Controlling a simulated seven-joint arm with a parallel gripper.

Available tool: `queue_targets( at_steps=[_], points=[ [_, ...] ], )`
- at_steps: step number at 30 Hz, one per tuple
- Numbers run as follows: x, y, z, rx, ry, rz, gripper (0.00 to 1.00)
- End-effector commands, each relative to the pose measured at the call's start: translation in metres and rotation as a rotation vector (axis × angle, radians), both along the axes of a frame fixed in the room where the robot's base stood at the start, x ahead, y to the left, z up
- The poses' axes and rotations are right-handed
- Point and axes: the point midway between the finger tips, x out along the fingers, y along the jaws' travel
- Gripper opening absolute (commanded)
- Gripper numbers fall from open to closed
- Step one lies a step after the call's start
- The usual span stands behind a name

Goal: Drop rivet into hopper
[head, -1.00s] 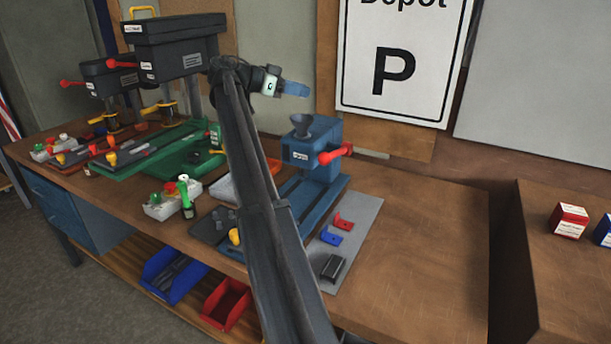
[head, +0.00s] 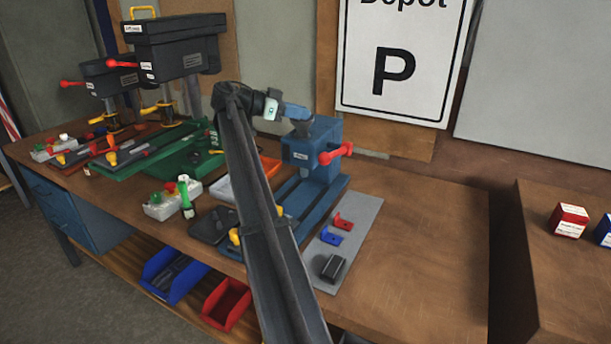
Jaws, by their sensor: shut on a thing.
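The hopper (head: 303,127) is a grey funnel on top of the blue press (head: 311,152) on the workbench. My gripper (head: 302,113) is right at the hopper, over its mouth, and covers most of the funnel in this view. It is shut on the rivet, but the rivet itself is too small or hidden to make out. I cannot tell whether the fingertips touch the funnel's rim.
A red handle (head: 336,153) sticks out at the right of the press. A grey mat (head: 352,225) holds red, blue and black pieces. Green (head: 150,150) and black presses stand to the left. The bench (head: 430,240) is clear at the right.

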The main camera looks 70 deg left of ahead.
Motion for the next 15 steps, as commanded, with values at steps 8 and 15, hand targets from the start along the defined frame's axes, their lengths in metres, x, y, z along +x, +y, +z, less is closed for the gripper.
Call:
queue_targets(
  at_steps=[8, 15],
  points=[
    [0.0000, 0.0001, 0.0003, 0.000, 0.000, 0.000, 0.27],
    [0.0000, 0.0000, 0.0004, 0.000, 0.000, 0.000, 0.46]
  ],
)
